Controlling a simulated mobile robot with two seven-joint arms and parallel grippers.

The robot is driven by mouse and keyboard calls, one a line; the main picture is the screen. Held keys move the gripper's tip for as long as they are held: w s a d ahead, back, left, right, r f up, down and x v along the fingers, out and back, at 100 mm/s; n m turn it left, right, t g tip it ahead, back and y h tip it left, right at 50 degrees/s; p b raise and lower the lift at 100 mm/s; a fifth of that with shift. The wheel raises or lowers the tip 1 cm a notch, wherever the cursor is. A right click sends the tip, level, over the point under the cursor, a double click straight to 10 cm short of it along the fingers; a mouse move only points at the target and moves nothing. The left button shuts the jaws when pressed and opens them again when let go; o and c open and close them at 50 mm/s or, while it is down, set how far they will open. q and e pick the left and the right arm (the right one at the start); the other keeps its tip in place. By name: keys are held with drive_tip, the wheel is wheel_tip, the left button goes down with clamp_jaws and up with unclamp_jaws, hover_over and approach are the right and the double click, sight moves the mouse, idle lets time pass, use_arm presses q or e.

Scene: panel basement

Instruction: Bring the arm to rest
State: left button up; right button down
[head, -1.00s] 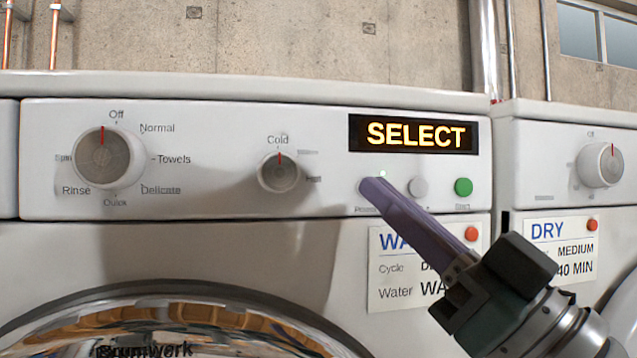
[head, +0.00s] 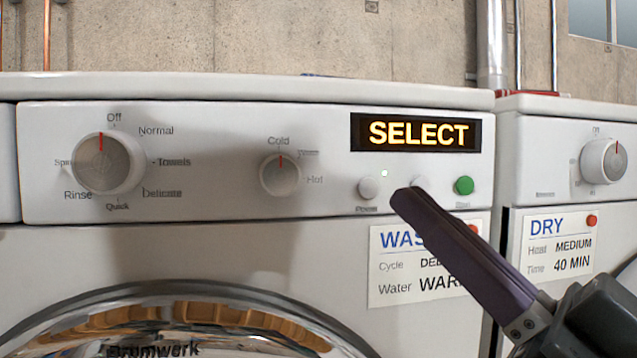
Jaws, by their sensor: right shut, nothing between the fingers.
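My right gripper (head: 408,199) comes in from the lower right with its purple fingers closed together and nothing between them. Its tip is in front of the washer panel (head: 230,200), just right of the Power button (head: 369,188) and overlapping part of the grey middle button (head: 419,185) in the picture. I cannot tell the exact gap to the panel, but the Power button shows whole. A small light (head: 384,173) glows by the Power button, and the display (head: 416,133) reads SELECT. My left gripper is not in view.
The cycle knob (head: 103,163) points to Off and the temperature knob (head: 281,174) to Cold. A green button (head: 464,186) is at the right. The WASH card (head: 395,290) is partly hidden by my gripper. A dryer (head: 560,195) with a DRY card (head: 558,250) stands beside it.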

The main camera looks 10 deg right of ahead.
wheel_tip(320, 180, down, 12)
drive_tip(key=s+d+m+g+h+p, duration=0.15)
drive_tip(key=m+g+h+p, duration=0.3)
drive_tip(key=g+h, duration=0.45)
drive_tip(key=s+d+f+g+h+p, duration=0.2)
drive_tip(key=s+f+g, duration=0.15)
drive_tip(key=s, duration=0.45)
drive_tip(key=s+d+f+g+h+p, duration=0.25)
drive_tip(key=s+g, duration=0.25)
drive_tip(key=s, duration=0.4)
wheel_tip(320, 180, up, 38)
drive_tip(key=w+p, duration=0.1)
drive_tip(key=p, duration=3.5)
drive_tip(key=shift+d+p, duration=0.15)
drive_tip(key=shift+p, duration=0.15)
drive_tip(key=shift+f, duration=0.1)
